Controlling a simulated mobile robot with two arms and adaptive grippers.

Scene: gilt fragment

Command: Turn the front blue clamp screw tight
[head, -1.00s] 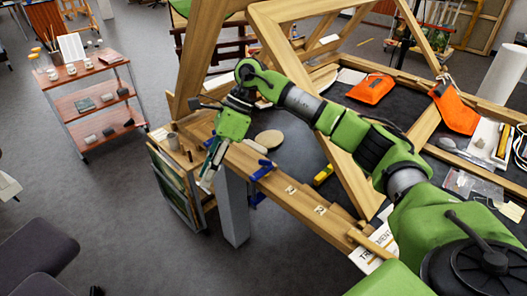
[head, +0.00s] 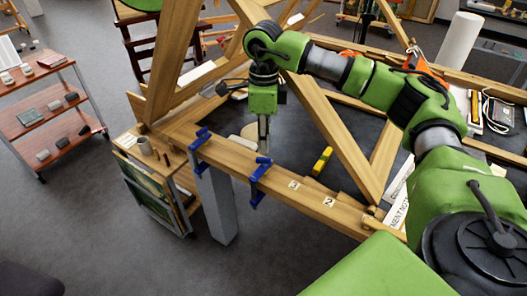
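Two blue clamps sit on the near wooden rail (head: 232,155). One clamp (head: 201,138) is near the left end, above a grey post. The other clamp (head: 257,183) is further right, with its lower part hanging below the rail's front face. My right gripper (head: 264,150) points straight down just above and behind the top of this right-hand clamp. Its fingers look narrow and close together; whether they touch the clamp or are open cannot be made out. The clamp screws are too small to tell apart. My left gripper is not in view.
Wooden beams (head: 335,135) rise from the frame around a dark surface. A yellow tool (head: 322,161) lies behind the rail. A red shelf cart (head: 45,113) stands far left. Open floor lies in front.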

